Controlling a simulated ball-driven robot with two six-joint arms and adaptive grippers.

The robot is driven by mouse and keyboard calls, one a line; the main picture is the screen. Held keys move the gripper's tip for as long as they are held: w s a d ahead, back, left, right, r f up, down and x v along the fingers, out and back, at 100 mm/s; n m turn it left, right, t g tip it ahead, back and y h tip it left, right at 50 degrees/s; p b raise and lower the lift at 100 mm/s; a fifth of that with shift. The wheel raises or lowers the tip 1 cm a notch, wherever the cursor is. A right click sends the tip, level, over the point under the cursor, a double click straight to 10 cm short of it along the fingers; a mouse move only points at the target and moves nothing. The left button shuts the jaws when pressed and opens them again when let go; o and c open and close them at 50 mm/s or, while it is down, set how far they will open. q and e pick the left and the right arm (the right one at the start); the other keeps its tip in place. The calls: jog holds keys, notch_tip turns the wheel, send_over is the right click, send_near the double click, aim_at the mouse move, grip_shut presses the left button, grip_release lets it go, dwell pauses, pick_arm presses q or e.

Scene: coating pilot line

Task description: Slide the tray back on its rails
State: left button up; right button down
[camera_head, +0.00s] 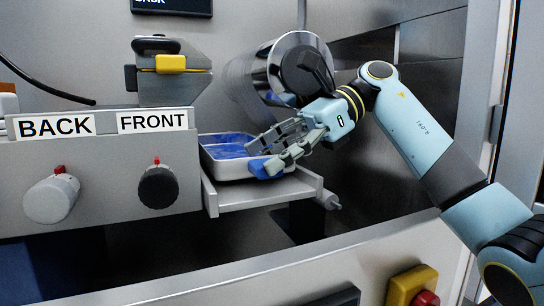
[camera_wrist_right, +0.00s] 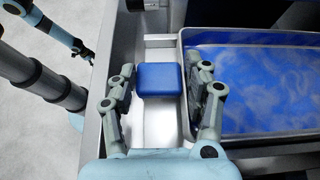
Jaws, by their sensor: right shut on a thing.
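The shallow metal tray (camera_head: 203,166) with blue, streaked contents rests on the pale rail shelf (camera_head: 245,194). It also shows at the right of the right wrist view (camera_wrist_right: 182,112). My right gripper (camera_head: 270,158) reaches in from the right at the tray's near right end. It is shut on the blue grip block (camera_wrist_right: 160,80), which sits between its fingers just outside the tray wall. Part of the block (camera_head: 262,169) shows below the fingers in the head view. My left gripper (camera_wrist_right: 84,53) is small at the upper left of the right wrist view, away from the tray; its jaws are unclear.
A grey panel with BACK (camera_head: 55,126) and FRONT (camera_head: 152,121) labels carries a white knob (camera_head: 51,200) and a black knob (camera_head: 158,188). A shiny roller (camera_head: 262,75) is behind the tray. A red button on a yellow box (camera_head: 410,286) sits at the lower right.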

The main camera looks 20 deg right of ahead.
jog(key=shift+c, duration=2.4)
grip_release()
notch_tip(320, 180, up, 10)
